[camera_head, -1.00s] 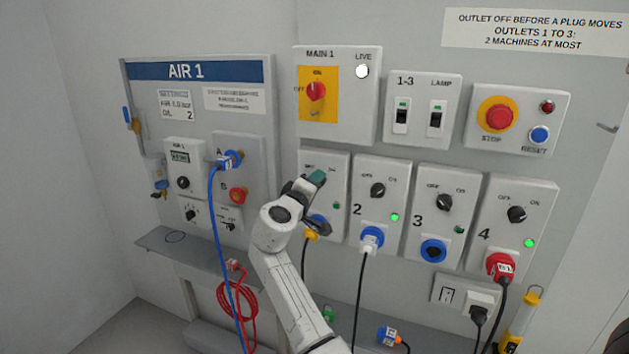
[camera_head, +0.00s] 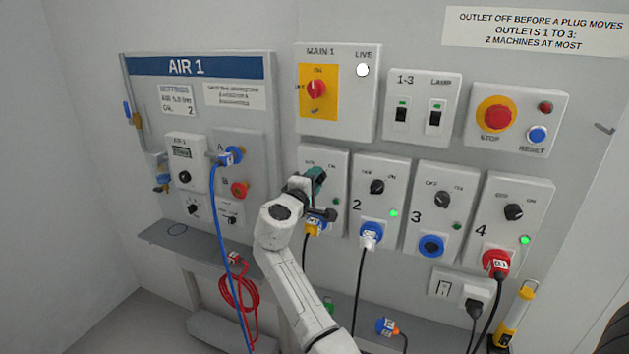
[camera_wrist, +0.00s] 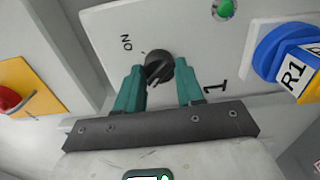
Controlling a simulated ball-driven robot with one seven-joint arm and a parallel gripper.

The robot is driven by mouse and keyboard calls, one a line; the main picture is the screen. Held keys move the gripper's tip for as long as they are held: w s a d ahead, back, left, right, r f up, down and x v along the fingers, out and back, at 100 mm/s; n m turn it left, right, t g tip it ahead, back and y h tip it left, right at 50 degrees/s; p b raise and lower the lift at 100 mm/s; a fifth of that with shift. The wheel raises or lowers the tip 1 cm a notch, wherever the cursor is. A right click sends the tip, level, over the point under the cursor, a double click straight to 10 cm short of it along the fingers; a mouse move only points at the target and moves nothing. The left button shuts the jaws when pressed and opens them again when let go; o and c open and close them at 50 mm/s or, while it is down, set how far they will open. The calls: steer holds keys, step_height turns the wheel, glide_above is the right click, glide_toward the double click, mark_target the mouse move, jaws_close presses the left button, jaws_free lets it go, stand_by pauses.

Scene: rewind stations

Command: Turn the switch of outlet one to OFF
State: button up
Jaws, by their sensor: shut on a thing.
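The switch of outlet one (camera_wrist: 158,62) is a black round knob on the light grey outlet panel (camera_wrist: 105,22). My gripper (camera_wrist: 160,80) has its teal fingers on either side of the knob and is shut on it. A pale line on the knob points away from the ON label (camera_wrist: 127,42), towards the lower left of the wrist view. The OFF label is hidden there. Outlet one's green lamp (camera_wrist: 224,10) looks dim in the head view (camera_head: 336,201).
The blue outlet one socket (camera_wrist: 278,48) holds a yellow plug marked R1 (camera_wrist: 304,75), close below the switch. Outlets two (camera_head: 377,187), three (camera_head: 443,199) and four (camera_head: 513,212) stand to the right. The MAIN 1 switch (camera_head: 317,90) is above. A blue hose (camera_head: 213,205) hangs at left.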

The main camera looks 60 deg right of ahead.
steer(key=o, duration=1)
steer(key=shift+o, duration=0.2)
steer(key=shift+a, duration=0.1)
steer(key=a+b, duration=0.1)
steer(key=a, duration=0.9)
steer(key=shift+s+a+b, duration=0.3)
steer(key=shift+s+a, duration=0.05)
steer(key=shift+s, duration=0.05)
steer(key=shift+f, duration=0.1)
